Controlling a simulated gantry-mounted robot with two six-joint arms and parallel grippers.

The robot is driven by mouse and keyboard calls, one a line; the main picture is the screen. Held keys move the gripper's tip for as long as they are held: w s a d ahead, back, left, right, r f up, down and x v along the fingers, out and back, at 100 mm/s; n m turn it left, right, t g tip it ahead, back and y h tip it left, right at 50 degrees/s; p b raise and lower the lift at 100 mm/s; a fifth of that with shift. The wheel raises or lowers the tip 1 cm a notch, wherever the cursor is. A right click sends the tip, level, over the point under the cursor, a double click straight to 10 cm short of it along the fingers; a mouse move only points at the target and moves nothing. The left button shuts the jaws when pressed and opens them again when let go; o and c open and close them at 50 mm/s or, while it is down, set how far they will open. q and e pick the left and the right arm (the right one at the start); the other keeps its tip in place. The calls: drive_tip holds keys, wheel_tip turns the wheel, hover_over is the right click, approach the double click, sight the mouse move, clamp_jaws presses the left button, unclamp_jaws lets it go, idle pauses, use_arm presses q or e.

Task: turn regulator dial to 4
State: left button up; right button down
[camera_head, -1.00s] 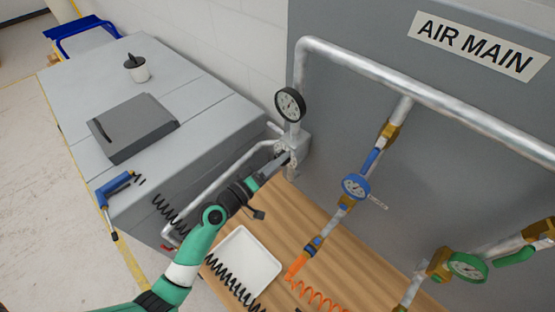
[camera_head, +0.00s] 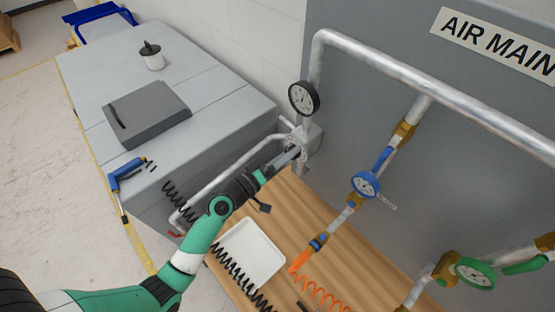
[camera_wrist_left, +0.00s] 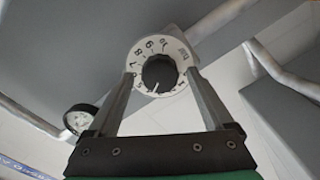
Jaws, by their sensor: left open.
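The regulator dial (camera_wrist_left: 158,72) shows in the left wrist view as a dark round knob with a white pointer line, on a white numbered face. The face appears upside down, with 8 and 9 near its upper left. The pointer aims down and slightly left; I cannot read the number there. My left gripper (camera_wrist_left: 160,80) is open, with one finger on each side of the dial; I cannot tell whether they touch it. In the head view, my left gripper (camera_head: 292,155) is at the grey regulator body (camera_head: 310,138), hiding the dial. My right gripper is not in view.
A black-rimmed gauge (camera_head: 303,98) sits above the regulator. Below are a white tray (camera_head: 252,252) and coiled hoses. A grey cabinet (camera_head: 215,75) stands left.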

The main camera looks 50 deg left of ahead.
use_arm(q)
drive_tip(key=s+b, duration=0.2)
drive_tip(key=s, duration=0.9)
drive_tip(key=shift+d, duration=0.35)
